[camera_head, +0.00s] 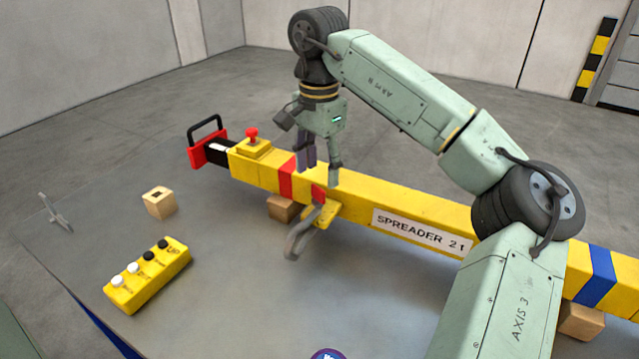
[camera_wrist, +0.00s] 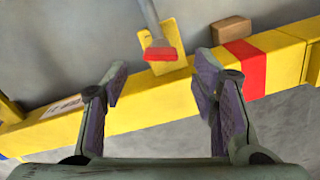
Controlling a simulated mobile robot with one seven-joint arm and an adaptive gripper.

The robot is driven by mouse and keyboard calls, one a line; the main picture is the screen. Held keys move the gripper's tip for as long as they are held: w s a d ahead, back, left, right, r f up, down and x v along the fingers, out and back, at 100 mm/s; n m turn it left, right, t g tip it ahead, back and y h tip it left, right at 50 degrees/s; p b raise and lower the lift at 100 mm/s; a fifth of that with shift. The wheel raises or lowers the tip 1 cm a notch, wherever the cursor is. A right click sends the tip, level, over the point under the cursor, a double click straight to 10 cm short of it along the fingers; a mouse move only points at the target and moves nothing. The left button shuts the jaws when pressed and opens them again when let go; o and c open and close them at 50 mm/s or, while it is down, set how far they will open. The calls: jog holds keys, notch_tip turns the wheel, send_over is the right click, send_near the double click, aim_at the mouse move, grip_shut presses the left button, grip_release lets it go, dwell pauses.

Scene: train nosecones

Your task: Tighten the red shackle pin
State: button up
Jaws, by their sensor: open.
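The red shackle pin (camera_head: 318,194) shows as a flat red tab at the yellow lug (camera_head: 331,211) on the near side of the spreader beam (camera_head: 370,198). The grey shackle (camera_head: 296,242) hangs from that lug toward the table. In the wrist view the red pin tab (camera_wrist: 160,54) lies ahead of my fingers, roughly midway between them, with a grey part of the shackle (camera_wrist: 149,17) behind it. My gripper (camera_head: 320,170) points down above the beam, close to the pin. Its fingers (camera_wrist: 161,80) are spread wide with nothing between them, apart from the tab.
A red knob (camera_head: 252,134) stands on a yellow box on the beam's left part, near a black handle (camera_head: 205,125). Wooden blocks (camera_head: 283,208) support the beam. A yellow button box (camera_head: 148,275), a small wooden block (camera_head: 159,202) and a grey metal piece (camera_head: 55,213) lie on the table.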

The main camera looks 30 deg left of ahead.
aim_at(319, 188)
jog(key=shift+f+p, duration=0.4)
jog(key=shift+f, duration=2.1)
jog(key=c, duration=1.2)
jog(key=shift+o, duration=0.2)
jog(key=shift+m, duration=0.3)
